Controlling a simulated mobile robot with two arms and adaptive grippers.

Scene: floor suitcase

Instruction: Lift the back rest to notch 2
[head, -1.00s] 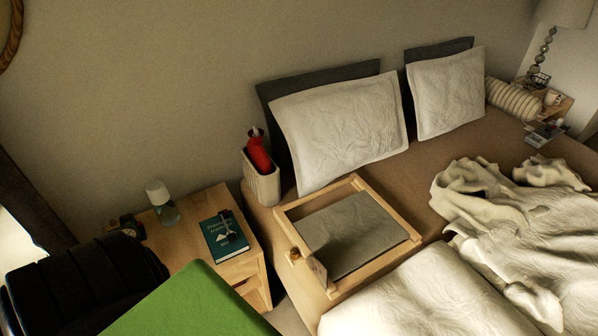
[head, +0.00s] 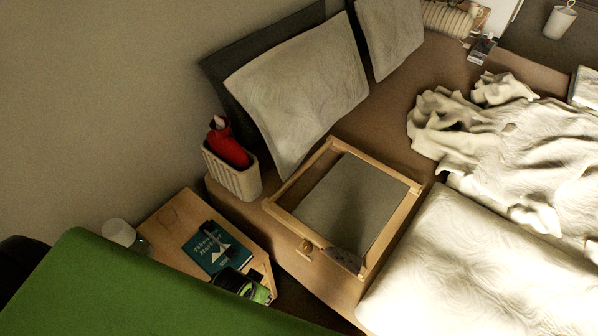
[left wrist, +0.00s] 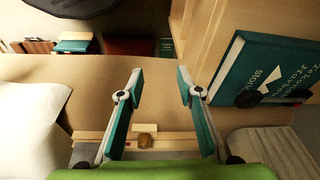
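The back rest, a grey panel (head: 348,200) in a pale wooden frame (head: 303,170), lies on the brown bed near the pillows. It looks low and nearly flat; I cannot make out its notch. A small round wooden knob (head: 306,246) sits on the side near the frame, with a dark patterned patch near that end. In the left wrist view my left gripper (left wrist: 158,80) is open and empty, its two teal-padded fingers spread apart. A wooden knob (left wrist: 145,140) shows low between the fingers, apart from them. My right gripper is not in view.
A wooden nightstand (head: 172,222) carries a teal book (head: 205,248), also in the left wrist view (left wrist: 265,80). A ribbed bin (head: 235,180) holds a red bottle (head: 228,143). Pillows (head: 300,85) stand behind the back rest; a crumpled blanket (head: 480,140) lies right of it.

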